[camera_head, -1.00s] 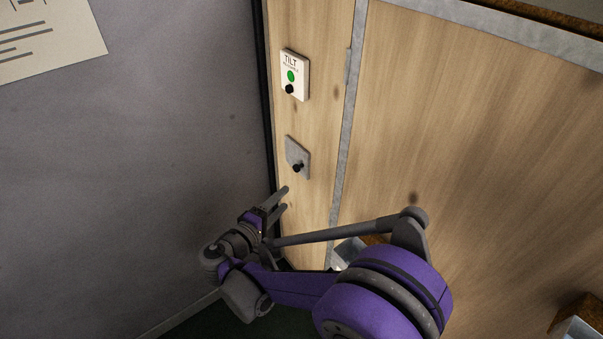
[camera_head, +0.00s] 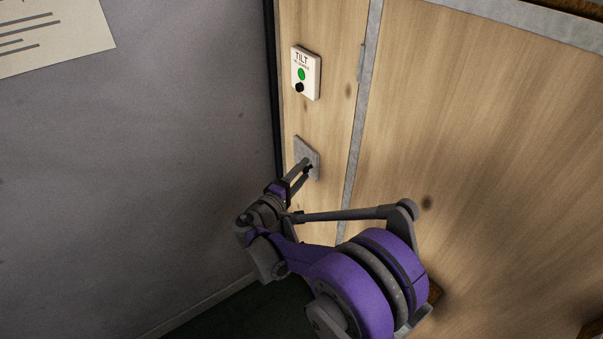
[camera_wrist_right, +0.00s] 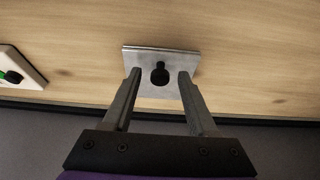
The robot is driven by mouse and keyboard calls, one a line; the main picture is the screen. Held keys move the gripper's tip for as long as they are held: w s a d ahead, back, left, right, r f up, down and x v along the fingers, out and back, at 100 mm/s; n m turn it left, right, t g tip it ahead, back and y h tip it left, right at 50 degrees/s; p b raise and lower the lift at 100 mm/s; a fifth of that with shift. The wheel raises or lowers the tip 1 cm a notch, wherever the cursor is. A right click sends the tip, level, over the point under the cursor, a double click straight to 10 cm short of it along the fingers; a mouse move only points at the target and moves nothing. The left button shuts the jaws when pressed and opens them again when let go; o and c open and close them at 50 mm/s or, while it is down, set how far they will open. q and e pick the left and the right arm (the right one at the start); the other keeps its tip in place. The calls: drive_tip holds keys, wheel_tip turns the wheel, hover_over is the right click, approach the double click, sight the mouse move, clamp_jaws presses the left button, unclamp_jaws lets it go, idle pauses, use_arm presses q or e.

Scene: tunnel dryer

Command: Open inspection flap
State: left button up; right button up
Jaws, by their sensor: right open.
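The inspection flap is a small grey metal plate (camera_head: 303,150) on the narrow wooden panel, below the TILT box. It looks closed against the wood. In the right wrist view the flap (camera_wrist_right: 185,58) carries a black knob (camera_wrist_right: 160,73) near its middle. My right gripper (camera_head: 306,168) reaches up to the flap and partly covers the knob in the head view. In the right wrist view the right gripper (camera_wrist_right: 158,80) is open, with its fingertips on either side of the knob and gaps between. My left gripper is not in view.
A white TILT box (camera_head: 306,72) with a green button and a black knob is above the flap. A grey wall (camera_head: 140,180) stands close on the left, with a paper notice (camera_head: 50,35). A wide wooden panel (camera_head: 480,170) fills the right.

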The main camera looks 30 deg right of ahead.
clamp_jaws()
idle(0.3)
idle(1.2)
